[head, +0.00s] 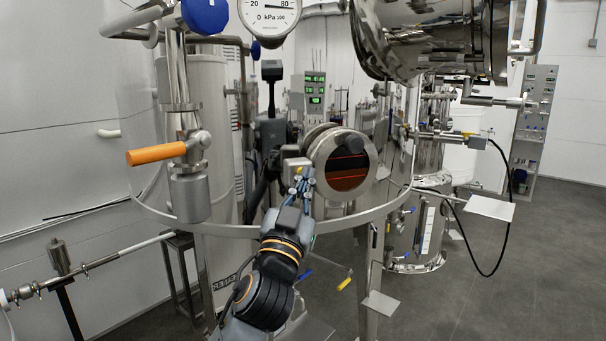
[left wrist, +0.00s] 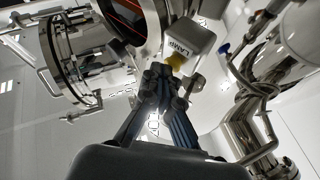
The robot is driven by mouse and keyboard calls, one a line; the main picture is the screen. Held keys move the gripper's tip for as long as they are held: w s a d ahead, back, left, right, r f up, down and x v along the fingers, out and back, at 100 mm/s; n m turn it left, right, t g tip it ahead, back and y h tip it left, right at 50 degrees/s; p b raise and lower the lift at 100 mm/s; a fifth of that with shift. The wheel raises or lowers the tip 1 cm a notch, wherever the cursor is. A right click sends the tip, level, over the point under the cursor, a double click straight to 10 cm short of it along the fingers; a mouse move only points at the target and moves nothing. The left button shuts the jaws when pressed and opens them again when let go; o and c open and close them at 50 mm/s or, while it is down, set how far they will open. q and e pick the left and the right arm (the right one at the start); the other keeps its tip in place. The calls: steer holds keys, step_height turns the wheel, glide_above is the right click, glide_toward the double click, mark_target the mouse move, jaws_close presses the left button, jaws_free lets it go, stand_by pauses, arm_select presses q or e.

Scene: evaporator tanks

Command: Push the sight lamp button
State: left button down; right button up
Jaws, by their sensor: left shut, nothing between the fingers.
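The sight glass (head: 345,185) is a round metal port with a dark and orange-red window on the polished tank, and it also shows at the top of the left wrist view (left wrist: 124,14). Beside it is a small grey box (left wrist: 192,36) marked LAMP. A yellow button (left wrist: 175,61) sticks out of the box toward my fingers. My left gripper (head: 301,181) is shut and empty, with its tips right at the box. In the left wrist view its fingertips (left wrist: 162,75) are close to the button; I cannot tell whether they touch it. My right gripper is not in view.
An orange-handled valve (head: 157,153) and a pressure gauge (head: 268,14) are at the left and top. A metal shelf plate (head: 490,208) juts out at right with a black cable. The grey floor (head: 540,270) at right is open.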

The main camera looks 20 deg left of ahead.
arm_select(q)
steer(key=shift+s+d, duration=0.95)
steer(key=shift+s, duration=0.2)
steer(key=shift+s+d, duration=0.95)
steer(key=shift+s, duration=0.2)
steer(key=shift+f, duration=0.1)
